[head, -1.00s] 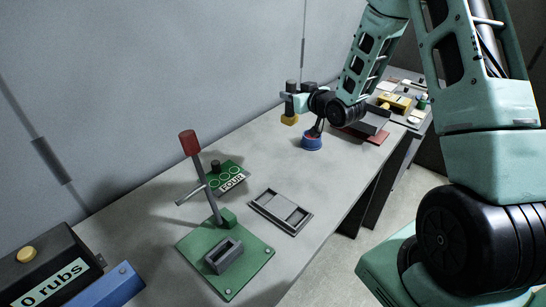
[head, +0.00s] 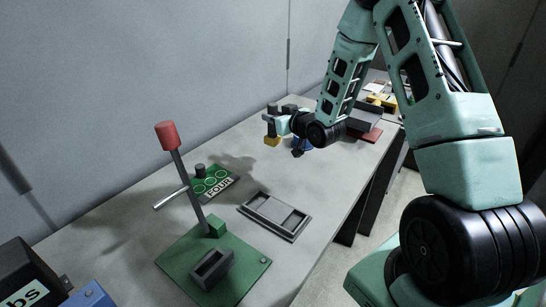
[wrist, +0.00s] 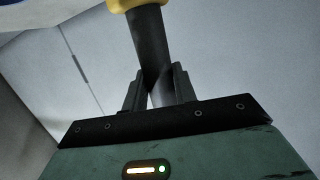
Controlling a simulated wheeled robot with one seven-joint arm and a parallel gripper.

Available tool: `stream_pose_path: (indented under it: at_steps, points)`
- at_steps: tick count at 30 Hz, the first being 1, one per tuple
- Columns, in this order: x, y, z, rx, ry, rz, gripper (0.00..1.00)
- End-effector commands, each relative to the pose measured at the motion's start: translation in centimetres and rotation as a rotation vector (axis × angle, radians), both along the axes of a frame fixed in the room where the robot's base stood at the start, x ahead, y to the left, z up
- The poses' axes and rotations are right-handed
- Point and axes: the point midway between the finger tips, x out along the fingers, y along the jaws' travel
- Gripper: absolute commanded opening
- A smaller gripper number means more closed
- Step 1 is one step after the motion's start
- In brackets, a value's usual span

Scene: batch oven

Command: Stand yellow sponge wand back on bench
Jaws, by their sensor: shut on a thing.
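The yellow sponge wand has a dark handle (head: 271,108) and a yellow sponge end (head: 272,141) pointing down in the head view. My gripper (head: 272,121) is shut on the handle, beyond the green FOUR plate. The wand looks near upright, with its sponge low over the bench (head: 130,228); I cannot tell whether it touches. In the wrist view the dark handle (wrist: 150,45) runs between my two fingers (wrist: 157,88), and only the edge of the yellow part shows at the top.
A blue pot (head: 301,146) stands partly hidden behind my wrist. A red-topped lever (head: 167,136) on a green base, the green FOUR plate (head: 212,184) and a grey tray (head: 247,206) stand nearer. A red mat (head: 373,135) lies beyond. Bare bench lies along the wall.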

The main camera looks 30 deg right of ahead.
Motion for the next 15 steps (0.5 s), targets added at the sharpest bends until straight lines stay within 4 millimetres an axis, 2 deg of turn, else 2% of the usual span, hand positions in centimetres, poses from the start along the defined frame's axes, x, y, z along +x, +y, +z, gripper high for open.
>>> stream_pose_path:
  at_steps: [6,15]
  points:
    - [0.0,0.0,-3.2,0.003,0.003,-0.001,0.0]
    - [-0.1,0.0,-5.8,0.003,0.003,-0.001,0.0]
